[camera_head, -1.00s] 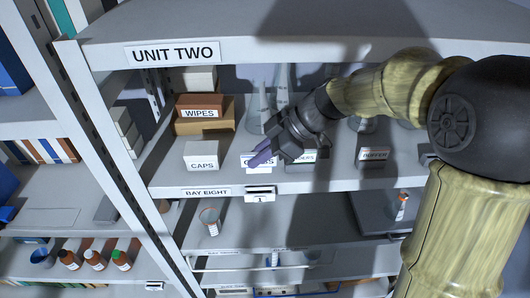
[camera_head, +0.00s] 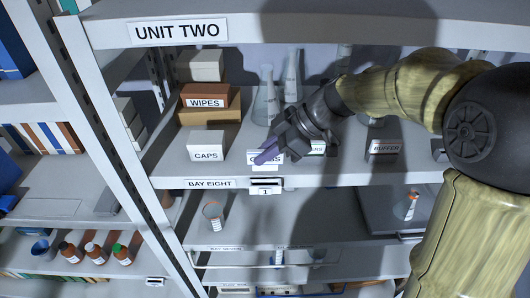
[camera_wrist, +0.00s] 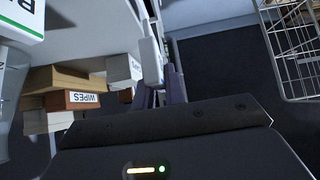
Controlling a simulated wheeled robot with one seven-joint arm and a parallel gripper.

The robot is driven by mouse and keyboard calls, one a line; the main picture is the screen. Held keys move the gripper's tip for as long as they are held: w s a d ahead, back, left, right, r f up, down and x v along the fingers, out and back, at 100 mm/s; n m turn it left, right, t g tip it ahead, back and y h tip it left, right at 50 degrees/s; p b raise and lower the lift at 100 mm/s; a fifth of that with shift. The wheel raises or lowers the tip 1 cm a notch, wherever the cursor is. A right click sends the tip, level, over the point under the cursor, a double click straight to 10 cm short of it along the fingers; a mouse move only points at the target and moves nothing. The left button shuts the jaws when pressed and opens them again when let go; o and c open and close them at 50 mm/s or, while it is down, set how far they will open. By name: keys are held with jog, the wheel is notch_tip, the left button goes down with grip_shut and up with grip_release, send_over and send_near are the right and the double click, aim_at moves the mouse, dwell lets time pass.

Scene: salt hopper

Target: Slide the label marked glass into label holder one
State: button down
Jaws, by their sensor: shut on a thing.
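My gripper (camera_head: 266,155) is just above and behind the front edge of the bay eight shelf, its purple fingers pointing down and left. In the wrist view, my gripper (camera_wrist: 160,88) is shut on a pale flat piece (camera_wrist: 151,62), seen nearly edge-on. No writing on it can be read, so I cannot confirm that it is the glass label. Label holder one (camera_head: 265,187), marked 1, is on the shelf edge right of the BAY EIGHT strip, just below the fingertips. The fingers partly cover a white box front behind them.
The CAPS box (camera_head: 206,147) stands left of my gripper and the BUFFER box (camera_head: 387,149) right of it. The WIPES box (camera_head: 206,97) and flasks (camera_head: 268,97) are behind. A wire rack (camera_wrist: 292,45) shows right in the wrist view. The space before the shelf edge looks clear.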

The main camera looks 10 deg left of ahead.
aim_at(265, 164)
jog(key=shift+f+b, duration=1.55)
jog(key=shift+f, duration=0.1)
jog(key=shift+b, duration=1.3)
dwell(0.5)
jog(key=shift+f+b, duration=1.75)
jog(key=shift+b, duration=0.45)
dwell(0.7)
jog(key=c, duration=0.9)
grip_release()
jog(key=shift+r, duration=0.1)
